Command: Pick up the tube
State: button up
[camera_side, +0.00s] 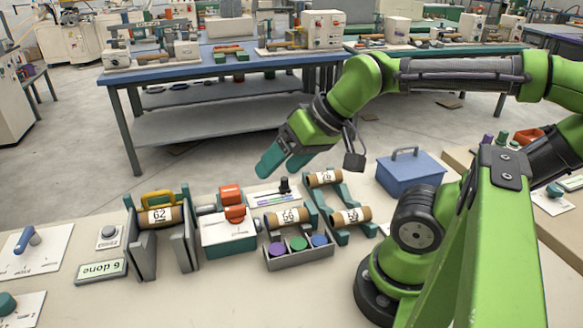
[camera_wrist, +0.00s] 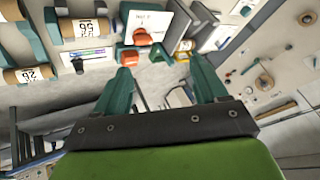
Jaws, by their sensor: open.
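Several brown cardboard tubes with white number labels are on the bench. One tube (camera_side: 160,216), marked 62, lies in a grey stand at left under a yellow handle. One tube (camera_side: 287,219) lies behind the row of coloured discs. Two more, a front tube (camera_side: 350,217) and a back tube (camera_side: 324,178), rest on a teal cradle rack (camera_side: 314,203). Two tubes also show at the upper left of the wrist view, one upper (camera_wrist: 84,28) and one lower (camera_wrist: 28,75). My gripper (camera_side: 282,165), with teal fingers, is open and empty above the bench, apart from every tube.
A white and teal box with orange parts (camera_side: 229,235) stands between the grey stand and a grey tray (camera_side: 299,258) of purple, green and blue discs. A blue lidded box (camera_side: 409,175) stands right of the rack. A sign (camera_side: 101,271) reads "6 done".

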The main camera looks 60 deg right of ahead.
jog(key=m+g+h, duration=0.2)
jog(key=m+g, duration=0.5)
jog(key=m, duration=1.2)
send_over(285, 213)
notch_tip(285, 213, down, 6)
jog(key=m, duration=0.4)
jog(key=f, duration=1.1)
jog(key=shift+s+f, duration=0.15)
jog(key=shift+s, duration=0.25)
jog(key=shift+w+f, duration=0.2)
jog(key=shift+f, duration=1.1)
jog(key=shift+w+f, duration=0.2)
jog(key=shift+f, duration=1.1)
jog(key=c, duration=1.1)
jog(key=shift+c, duration=0.2)
jog(key=shift+r, duration=0.1)
